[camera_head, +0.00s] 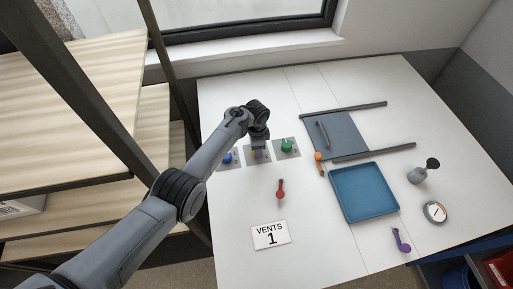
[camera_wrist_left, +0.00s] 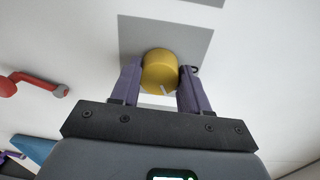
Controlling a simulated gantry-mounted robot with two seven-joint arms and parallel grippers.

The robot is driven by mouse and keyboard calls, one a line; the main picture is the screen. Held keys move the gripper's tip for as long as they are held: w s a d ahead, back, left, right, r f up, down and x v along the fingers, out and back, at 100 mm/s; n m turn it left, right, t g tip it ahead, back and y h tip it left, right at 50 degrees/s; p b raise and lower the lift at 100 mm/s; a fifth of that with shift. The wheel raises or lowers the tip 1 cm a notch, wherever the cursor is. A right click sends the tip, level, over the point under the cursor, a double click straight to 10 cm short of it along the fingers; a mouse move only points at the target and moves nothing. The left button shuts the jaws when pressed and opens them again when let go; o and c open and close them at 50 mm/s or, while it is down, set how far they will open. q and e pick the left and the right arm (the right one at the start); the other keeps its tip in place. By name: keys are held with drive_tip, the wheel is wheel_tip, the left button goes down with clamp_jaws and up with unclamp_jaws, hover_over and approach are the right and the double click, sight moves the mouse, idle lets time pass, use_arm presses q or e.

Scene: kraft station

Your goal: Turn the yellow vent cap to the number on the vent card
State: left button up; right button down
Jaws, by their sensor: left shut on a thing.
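The yellow vent cap (camera_wrist_left: 160,70) sits on a grey plate (camera_wrist_left: 200,45) in the left wrist view. A short pale mark shows on its side facing the gripper body. My left gripper (camera_wrist_left: 160,82) is shut on the yellow cap, one purple finger on each side. In the head view my left gripper (camera_head: 259,150) points down over the middle plate and hides the cap. The white vent card (camera_head: 270,235) lies on the table and reads "VENTS 1". My right gripper is not in view.
A blue cap (camera_head: 227,158) and a green cap (camera_head: 287,145) stand close on either side. A red lever (camera_head: 280,188) lies in front. An orange lever (camera_head: 319,160), blue tray (camera_head: 363,190), dial gauge (camera_head: 435,212) and purple lever (camera_head: 400,240) are to the right.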

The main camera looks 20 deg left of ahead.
use_arm(q)
drive_tip(key=shift+f, duration=0.1)
idle(0.4)
drive_tip(key=o, duration=1.1)
drive_tip(key=shift+c, duration=0.2)
drive_tip(key=shift+r, duration=0.2)
wheel_tip(320, 180, up, 10)
drive_tip(key=p, duration=0.1)
drive_tip(key=shift+w+r, duration=0.15)
drive_tip(key=shift+r, duration=0.1)
drive_tip(key=shift+a, duration=0.1)
